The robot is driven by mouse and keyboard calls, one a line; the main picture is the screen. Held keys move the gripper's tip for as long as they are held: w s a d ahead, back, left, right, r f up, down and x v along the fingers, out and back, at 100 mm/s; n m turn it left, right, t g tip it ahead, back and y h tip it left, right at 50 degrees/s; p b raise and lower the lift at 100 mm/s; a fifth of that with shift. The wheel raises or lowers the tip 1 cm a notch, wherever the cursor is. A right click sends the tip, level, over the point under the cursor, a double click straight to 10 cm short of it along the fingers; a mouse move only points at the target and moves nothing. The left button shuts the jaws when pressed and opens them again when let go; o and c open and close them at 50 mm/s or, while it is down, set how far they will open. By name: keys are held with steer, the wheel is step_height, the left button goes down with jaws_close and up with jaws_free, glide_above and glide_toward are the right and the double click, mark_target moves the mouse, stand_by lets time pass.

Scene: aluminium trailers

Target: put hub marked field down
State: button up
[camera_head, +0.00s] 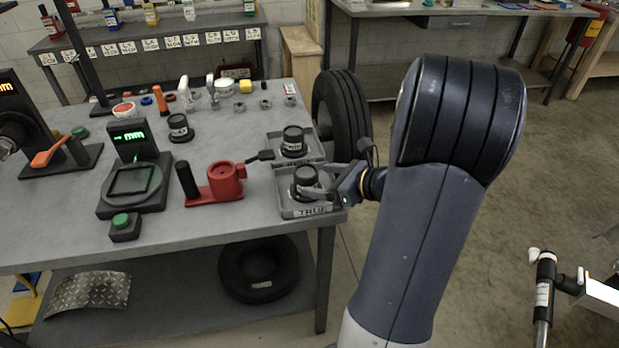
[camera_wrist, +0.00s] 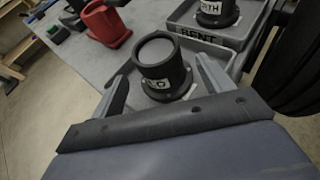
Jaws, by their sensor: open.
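A black flanged hub (camera_head: 305,182) stands upright in the grey tray marked TRUE (camera_head: 312,212) at the table's right front corner. In the wrist view the hub (camera_wrist: 162,66) shows a white label with only its last letters legible, ending in D. My gripper (camera_head: 316,180) is open, with one finger on each side of this hub. In the wrist view the fingers of my gripper (camera_wrist: 163,78) stand apart from the hub's body, low near its flange. Whether either finger touches the flange I cannot tell.
A second hub (camera_head: 293,141), labelled ending in ITH, stands in the tray marked BENT (camera_wrist: 204,38) just behind. A third hub (camera_head: 179,128) stands mid-table. A red fixture (camera_head: 222,182) is left of the trays, with a black scale (camera_head: 136,186) beyond it. A tyre (camera_head: 342,112) stands beside the table.

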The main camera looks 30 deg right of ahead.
mark_target(307, 173)
steer(key=v, duration=0.7)
steer(key=x, duration=1.2)
steer(key=shift+w+a+f, duration=0.1)
steer(key=shift+w+a, duration=0.05)
steer(key=shift+a, duration=0.05)
steer(key=shift+d+r, duration=0.15)
steer(key=shift+r, duration=0.85)
